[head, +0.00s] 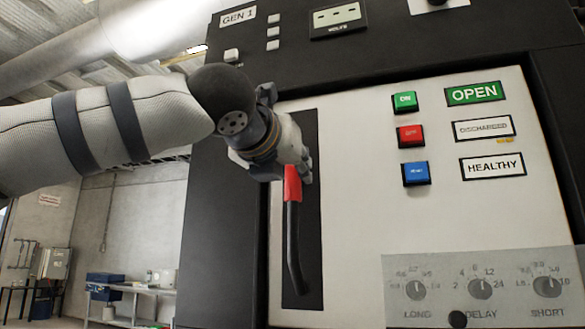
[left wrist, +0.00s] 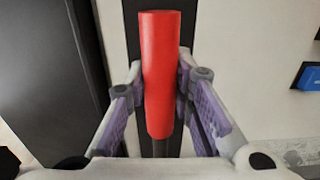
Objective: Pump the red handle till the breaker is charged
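The red handle (head: 292,184) is the grip at the top of a black lever (head: 294,250), which stands upright in a dark slot on the breaker's pale front. In the left wrist view the red handle (left wrist: 160,75) lies between the two fingers, which meet its sides. My left gripper (head: 303,168) is shut on it and hides its upper part in the head view. The breaker's labels read OPEN on green (head: 475,93), DISCHARGED (head: 483,129) and HEALTHY (head: 492,167). My right gripper is not in view.
Green (head: 404,101), red (head: 410,135) and blue (head: 415,173) push buttons sit right of the slot. A grey dial panel (head: 480,285) is below them. A dark cabinet frame surrounds the front. A bench (head: 135,293) with a blue box stands far left.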

